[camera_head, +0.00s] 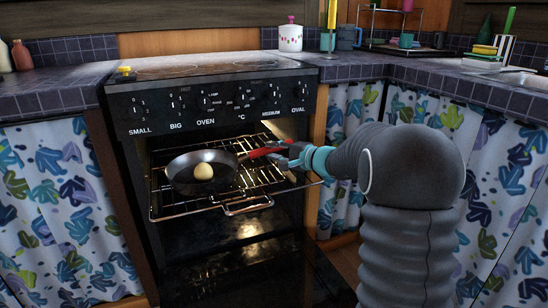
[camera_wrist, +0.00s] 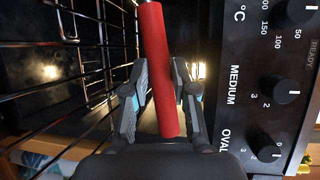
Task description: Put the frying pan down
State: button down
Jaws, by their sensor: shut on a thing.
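The dark frying pan (camera_head: 178,175) is at the oven opening, over the wire oven rack (camera_head: 248,206). It looks about level; I cannot tell whether its base touches the rack. A round, pale yellow-brown food item (camera_head: 203,171) lies in it. Its red handle (camera_head: 264,151) points right, toward my gripper (camera_head: 286,155). In the wrist view my gripper (camera_wrist: 162,88) has its two fingers closed on either side of the red handle (camera_wrist: 154,40). The pan's body is out of the wrist view.
The black stove (camera_head: 215,103) has its oven open, with the door (camera_head: 235,262) lowered below the rack. Knobs line the front panel above the pan. Tiled counters (camera_head: 55,90) stand on both sides, with leaf-patterned curtains (camera_head: 60,205) below. A white canister (camera_head: 290,38) stands behind the stove.

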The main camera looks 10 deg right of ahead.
jog(key=shift+f, duration=0.75)
jog(key=c, duration=0.9)
grip_release()
jog(key=shift+f, duration=0.1)
